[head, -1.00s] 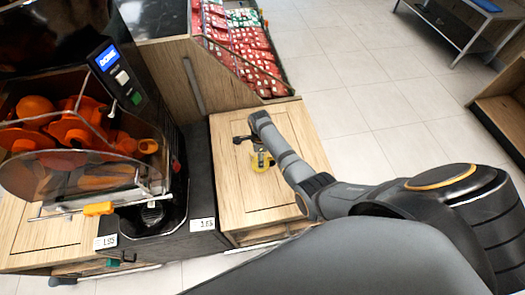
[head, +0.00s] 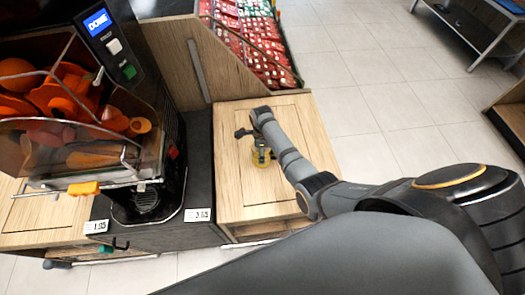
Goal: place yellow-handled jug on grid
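The dark grid (head: 146,202) lies in the black base at the juicer's front, left of the jug. My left gripper is out of view.
The juicer (head: 120,45) with its oranges (head: 75,95) stands at the left. A yellow lever (head: 84,188) sticks out above the black base. A dark strip with price labels (head: 198,214) separates the base from the wooden counter (head: 235,190). Red packs (head: 250,45) fill a bin behind.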

